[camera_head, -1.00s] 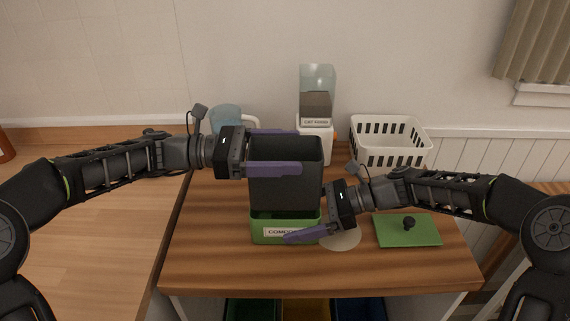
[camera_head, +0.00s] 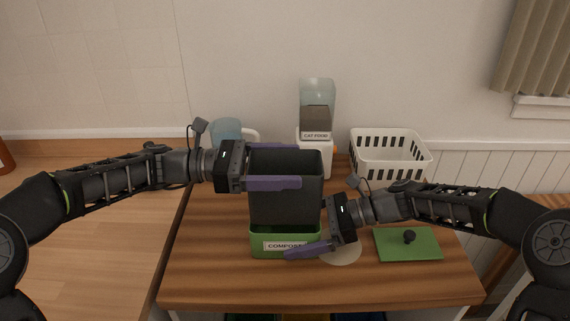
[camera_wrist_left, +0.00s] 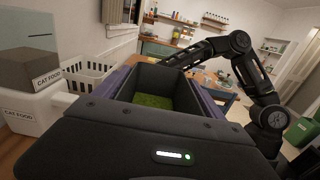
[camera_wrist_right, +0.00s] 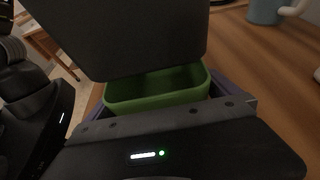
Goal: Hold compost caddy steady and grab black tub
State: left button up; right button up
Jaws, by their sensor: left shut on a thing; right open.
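The black tub (camera_head: 285,203) is upright above the green compost caddy (camera_head: 285,241), which stands on the wooden counter with a "COMPOST" label in front. My left gripper (camera_head: 298,165) is shut on the tub near its top, one finger along the near side and one along the far side. In the left wrist view the tub (camera_wrist_left: 150,82) has green, speckled matter at the bottom. In the right wrist view the tub's lower edge is above the caddy's rim (camera_wrist_right: 150,104), and the caddy's inside shows. My right gripper (camera_head: 290,240) is open around the caddy; its far finger is hidden.
A green lid with a black knob (camera_head: 394,245) lies to the right, beyond a pale round disc (camera_head: 342,254). A cat food dispenser (camera_head: 317,120), a white basket (camera_head: 390,165) and a blue jug (camera_head: 227,129) stand behind. The counter's front strip is clear.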

jog(key=v, duration=1.2)
jog(key=shift+f, duration=0.1)
jog(key=shift+s, duration=0.1)
